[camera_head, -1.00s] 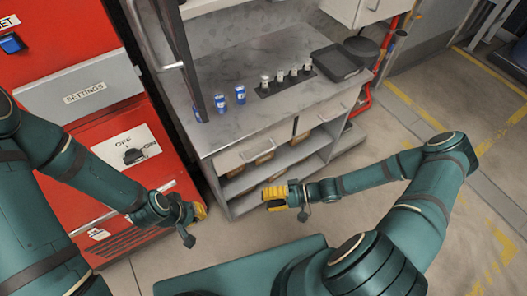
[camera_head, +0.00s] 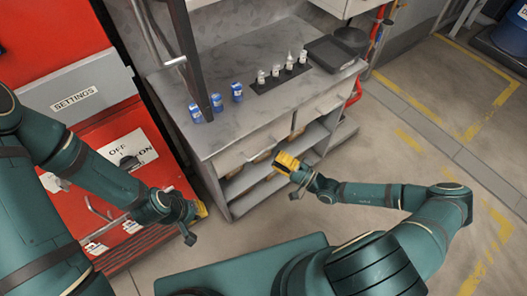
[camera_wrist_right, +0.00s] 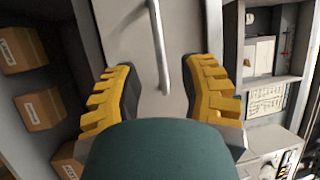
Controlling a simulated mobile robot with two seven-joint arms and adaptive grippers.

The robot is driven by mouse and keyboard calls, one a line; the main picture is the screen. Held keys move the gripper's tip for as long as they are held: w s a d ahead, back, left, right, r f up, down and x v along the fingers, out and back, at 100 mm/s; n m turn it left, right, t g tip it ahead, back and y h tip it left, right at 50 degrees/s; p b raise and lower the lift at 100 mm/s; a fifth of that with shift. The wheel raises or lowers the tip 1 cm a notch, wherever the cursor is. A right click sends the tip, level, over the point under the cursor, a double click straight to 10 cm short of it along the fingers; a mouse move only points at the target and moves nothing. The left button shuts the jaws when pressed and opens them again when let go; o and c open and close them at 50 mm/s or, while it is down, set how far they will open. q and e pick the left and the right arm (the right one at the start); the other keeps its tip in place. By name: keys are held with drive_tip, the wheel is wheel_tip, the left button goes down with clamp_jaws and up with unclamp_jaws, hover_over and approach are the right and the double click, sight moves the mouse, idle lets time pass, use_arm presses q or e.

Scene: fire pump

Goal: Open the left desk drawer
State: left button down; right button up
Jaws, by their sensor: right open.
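The grey desk (camera_head: 212,150) has a marbled top and two drawers side by side under it. The left drawer (camera_head: 238,158) looks shut; its bar handle (camera_head: 262,157) is partly hard to make out next to my right gripper. In the right wrist view a straight metal handle (camera_wrist_right: 160,45) on a pale drawer front (camera_wrist_right: 120,25) lies between the yellow fingers of my right gripper (camera_wrist_right: 161,78). My right gripper (camera_head: 285,162) is open, close in front of the drawer, not closed on the handle. My left gripper (camera_head: 201,209) hangs low by the red cabinet; its finger opening is unclear.
Blue cans (camera_head: 217,102) and a black tray of small bottles (camera_head: 282,73) stand on the desk. Cardboard boxes (camera_wrist_right: 40,109) sit on the shelves under the drawers. A red cabinet (camera_head: 60,40) stands left. The floor (camera_head: 400,155) at right is free.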

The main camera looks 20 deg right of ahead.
sight(264, 151)
drive_tip(key=x, duration=0.6)
drive_tip(key=shift+b, duration=0.3)
clamp_jaws()
